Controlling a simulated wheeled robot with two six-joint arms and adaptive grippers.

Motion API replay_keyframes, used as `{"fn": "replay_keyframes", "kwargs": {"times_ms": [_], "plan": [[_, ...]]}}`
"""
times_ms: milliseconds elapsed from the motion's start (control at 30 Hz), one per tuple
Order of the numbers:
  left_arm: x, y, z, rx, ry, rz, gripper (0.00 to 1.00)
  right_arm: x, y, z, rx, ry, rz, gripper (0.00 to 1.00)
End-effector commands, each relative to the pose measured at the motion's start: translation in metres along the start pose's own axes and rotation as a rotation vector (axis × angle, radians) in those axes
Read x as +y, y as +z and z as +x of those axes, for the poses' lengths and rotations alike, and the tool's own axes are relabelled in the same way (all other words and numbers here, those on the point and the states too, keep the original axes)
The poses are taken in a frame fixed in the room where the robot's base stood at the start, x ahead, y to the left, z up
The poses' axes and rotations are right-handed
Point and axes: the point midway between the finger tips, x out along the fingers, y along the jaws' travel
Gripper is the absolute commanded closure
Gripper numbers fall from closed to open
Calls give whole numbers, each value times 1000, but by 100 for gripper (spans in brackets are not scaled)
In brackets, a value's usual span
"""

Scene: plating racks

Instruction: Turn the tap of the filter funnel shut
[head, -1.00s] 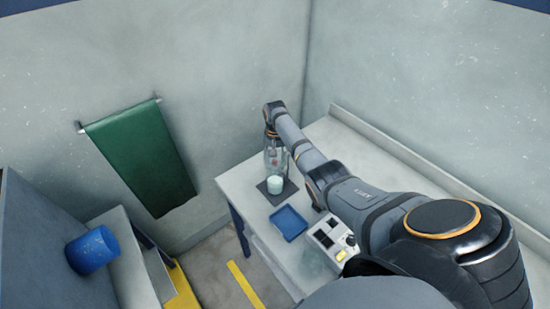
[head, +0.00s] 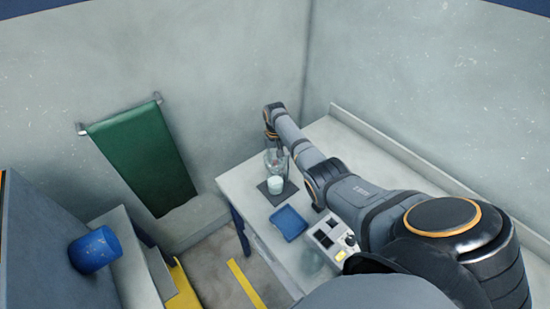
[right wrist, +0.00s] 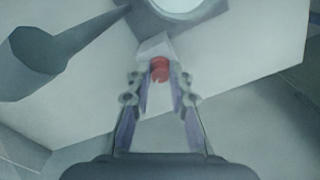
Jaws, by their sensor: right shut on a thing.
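The filter funnel (head: 276,158) shows as a small clear glass shape at the back of the bench, above a glass of pale green liquid (head: 275,185). My right arm reaches over the bench to it, and the arm's end partly covers the funnel. In the right wrist view a red tap handle (right wrist: 159,68) lies between the fingertips of my right gripper (right wrist: 164,84), which is shut on it. How far the tap is turned cannot be told. My left gripper is out of view.
The glass stands on a dark square mat (head: 264,188). A blue tray (head: 289,223) and a grey device with dark panels (head: 325,237) are nearer on the bench (head: 235,185). A green cloth (head: 145,155) hangs on the wall.

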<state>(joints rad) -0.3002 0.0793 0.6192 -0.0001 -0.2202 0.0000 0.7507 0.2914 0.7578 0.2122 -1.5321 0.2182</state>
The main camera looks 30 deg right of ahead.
Motion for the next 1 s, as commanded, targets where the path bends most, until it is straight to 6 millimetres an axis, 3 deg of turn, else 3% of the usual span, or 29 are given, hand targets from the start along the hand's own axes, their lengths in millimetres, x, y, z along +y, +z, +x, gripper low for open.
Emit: {"fn": "replay_keyframes", "kwargs": {"times_ms": [167,200,333,700,767,1000], "plan": [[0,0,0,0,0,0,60,0,-1,-1,3,0,2,100],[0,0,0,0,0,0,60,0,-1,-1,3,0,2,76],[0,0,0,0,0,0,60,0,-1,-1,3,0,3,58],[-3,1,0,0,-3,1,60,0,-1,-6,3,0,3,57],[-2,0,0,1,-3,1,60,0,-1,-14,5,0,3,57],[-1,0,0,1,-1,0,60,0,-1,-72,6,-1,3,57]]}}
